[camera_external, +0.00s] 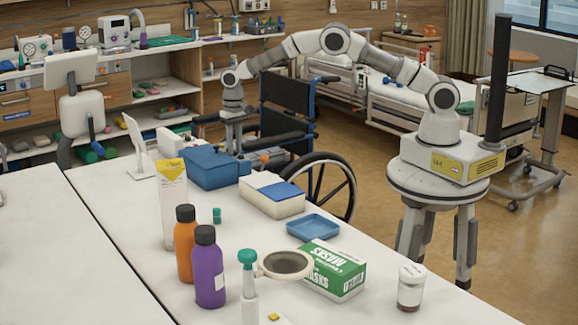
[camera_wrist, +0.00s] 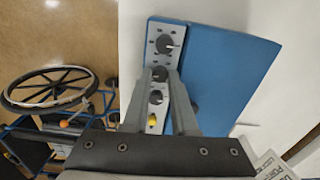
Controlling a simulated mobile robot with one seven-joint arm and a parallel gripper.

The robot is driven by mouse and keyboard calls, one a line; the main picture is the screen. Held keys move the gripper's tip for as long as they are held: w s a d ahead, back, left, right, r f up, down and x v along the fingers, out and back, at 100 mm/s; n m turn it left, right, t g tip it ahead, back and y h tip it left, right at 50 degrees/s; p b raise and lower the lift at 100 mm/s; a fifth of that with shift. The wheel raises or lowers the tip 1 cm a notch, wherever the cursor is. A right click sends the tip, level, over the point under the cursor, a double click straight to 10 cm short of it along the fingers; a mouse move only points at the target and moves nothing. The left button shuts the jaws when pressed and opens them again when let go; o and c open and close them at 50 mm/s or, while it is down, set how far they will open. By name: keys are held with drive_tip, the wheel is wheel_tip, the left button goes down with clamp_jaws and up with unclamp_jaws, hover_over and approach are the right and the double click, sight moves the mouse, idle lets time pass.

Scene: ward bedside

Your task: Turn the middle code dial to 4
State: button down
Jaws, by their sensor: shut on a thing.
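A blue box (camera_external: 207,170) stands near the far edge of the white table, and my gripper (camera_external: 235,150) is lowered at its right side. In the wrist view the blue box (camera_wrist: 228,70) has a grey panel (camera_wrist: 157,27) with three dark dials in a row. A yellow knob (camera_wrist: 153,122) is below the near dial.
A white box with a blue top (camera_external: 272,197), a blue tray (camera_external: 313,227) and a green mask box (camera_external: 333,270) stand on the table nearby. A wheelchair (camera_external: 325,185) stands close beyond the table edge; it also shows in the wrist view (camera_wrist: 48,88).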

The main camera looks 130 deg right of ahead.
drive_tip(key=shift+m, duration=0.3)
idle(0.4)
drive_tip(key=c, duration=1)
unclamp_jaws()
drive_tip(key=n+p, duration=0.1)
drive_tip(key=n, duration=0.4)
drive_tip(key=shift+r+n, duration=0.1)
drive_tip(key=shift+n, duration=0.2)
drive_tip(key=n+p, duration=0.2)
drive_tip(key=n, duration=0.2)
drive_tip(key=shift+n, duration=0.4)
drive_tip(key=shift+r+n, duration=0.25)
drive_tip(key=shift+n, duration=0.25)
wheel_tip(320, 180, up, 17)
